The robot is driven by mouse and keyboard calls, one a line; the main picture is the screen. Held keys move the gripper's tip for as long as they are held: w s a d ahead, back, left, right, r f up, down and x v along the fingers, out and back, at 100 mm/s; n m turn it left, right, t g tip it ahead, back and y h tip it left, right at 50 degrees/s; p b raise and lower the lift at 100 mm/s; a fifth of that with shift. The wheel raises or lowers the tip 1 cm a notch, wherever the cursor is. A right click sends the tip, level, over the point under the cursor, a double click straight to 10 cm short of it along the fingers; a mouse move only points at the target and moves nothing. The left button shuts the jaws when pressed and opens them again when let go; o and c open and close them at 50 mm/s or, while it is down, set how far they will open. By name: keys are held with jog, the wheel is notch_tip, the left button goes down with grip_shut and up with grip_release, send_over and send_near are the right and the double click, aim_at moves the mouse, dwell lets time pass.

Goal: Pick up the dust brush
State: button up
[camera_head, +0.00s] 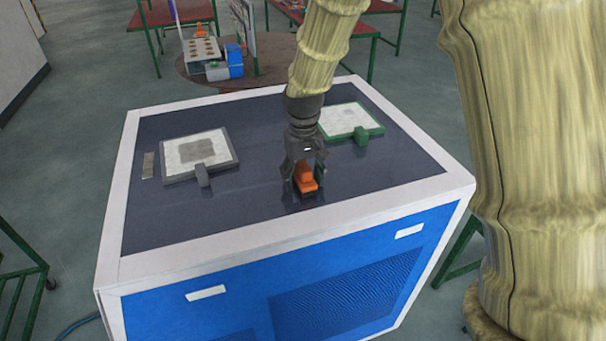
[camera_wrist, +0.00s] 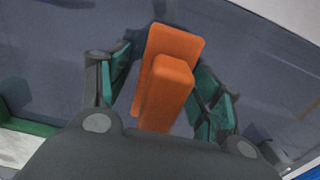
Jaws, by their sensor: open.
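An orange block-shaped object with a raised handle, which looks like the dust brush (camera_head: 307,178), sits on the dark top of the white and blue cabinet, near its front edge. My gripper (camera_head: 305,183) points down over it, with one finger on each side. In the wrist view the orange brush (camera_wrist: 168,85) lies between the two green-padded fingers of my gripper (camera_wrist: 165,92). The fingers are open, and a gap shows on both sides of the handle. The end of the brush nearest the palm is hidden by the gripper body.
On the cabinet top (camera_head: 250,205), a grey-framed panel (camera_head: 180,158) lies at left with a small grey plate (camera_head: 148,165) beside it. A green-framed panel (camera_head: 338,122) lies behind my gripper at right. The front of the top is mostly clear. Tables stand farther back.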

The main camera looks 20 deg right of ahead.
jog(key=shift+w+f, duration=0.1)
jog(key=shift+w, duration=0.05)
jog(key=shift+s+r, duration=0.25)
jog(key=shift+s, duration=0.15)
jog(key=shift+c, duration=0.8)
jog(key=shift+s+r, duration=0.1)
jog(key=c, duration=1.1)
jog(key=shift+w, duration=0.2)
